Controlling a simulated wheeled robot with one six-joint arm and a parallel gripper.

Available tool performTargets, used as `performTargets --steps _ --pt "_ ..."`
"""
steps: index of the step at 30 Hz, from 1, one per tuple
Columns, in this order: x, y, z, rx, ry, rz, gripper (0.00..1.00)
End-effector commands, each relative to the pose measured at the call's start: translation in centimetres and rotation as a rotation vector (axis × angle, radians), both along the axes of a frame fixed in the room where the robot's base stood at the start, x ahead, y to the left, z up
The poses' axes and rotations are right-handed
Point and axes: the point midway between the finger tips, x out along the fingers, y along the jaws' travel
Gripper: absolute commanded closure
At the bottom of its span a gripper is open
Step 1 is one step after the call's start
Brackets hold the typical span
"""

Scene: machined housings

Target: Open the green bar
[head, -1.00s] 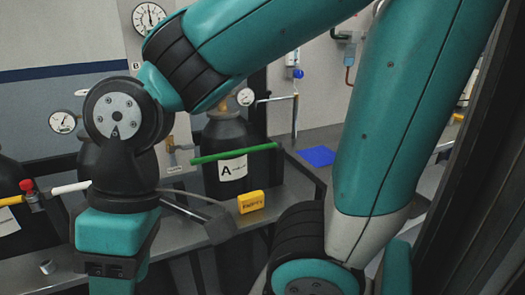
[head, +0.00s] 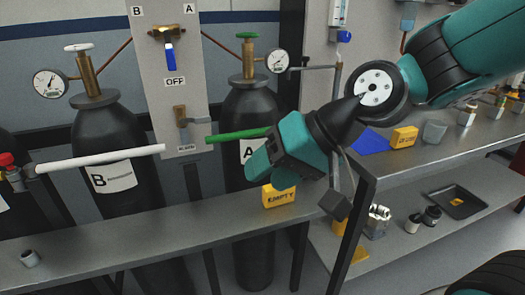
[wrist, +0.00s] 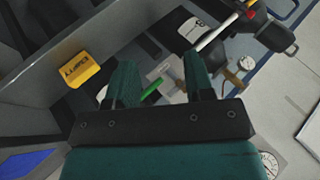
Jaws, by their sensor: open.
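The green bar (head: 237,135) lies nearly level in front of gas cylinder A (head: 252,108) in the head view. Its right end is hidden behind my gripper (head: 262,166). In the wrist view the green bar (wrist: 152,88) shows as a short piece between the two teal fingers of my gripper (wrist: 158,68). The fingers are apart, with nothing visibly clamped. I cannot tell how far beyond the fingertips the bar is.
A white bar (head: 100,158) crosses cylinder B (head: 77,130) at left. A yellow EMPTY block (head: 279,196) stands on the shelf (head: 160,218) below my gripper. A panel (head: 160,95) has a blue handle marked OFF. A post (head: 338,115) stands right of cylinder A.

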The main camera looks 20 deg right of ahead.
Motion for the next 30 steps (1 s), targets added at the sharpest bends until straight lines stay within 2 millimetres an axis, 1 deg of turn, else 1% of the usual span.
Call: performTargets --steps 1,2,3,5,6,9,12,13,16,22,26,27,30 --pt "2.6 -1.1 -3.6 0.107 -0.001 -0.15 0.52" --pt "4.1 -1.8 -4.2 0.18 -0.008 -0.237 0.52" --pt "5.9 -2.9 -4.8 0.275 -0.017 -0.35 0.52" --pt "8.3 -4.8 -5.5 0.414 -0.03 -0.503 0.52" --pt "9.6 -6.2 -5.8 0.497 -0.04 -0.592 0.52" --pt "11.8 -9.3 -6.3 0.67 -0.063 -0.766 0.52" --pt "12.8 -11.4 -6.2 0.773 -0.08 -0.862 0.52" --pt "13.0 -11.8 -6.1 0.79 -0.084 -0.878 0.52" --pt "13.5 -12.3 -5.6 0.818 -0.088 -0.9 0.52" --pt "14.9 -11.6 -5.3 0.819 -0.082 -0.896 0.52" --pt "15.9 -11.0 -5.7 0.813 -0.081 -0.9 0.52" --pt "16.9 -10.6 -5.9 0.813 -0.084 -0.894 0.52" --pt "19.1 -9.6 -6.4 0.811 -0.086 -0.893 0.52"
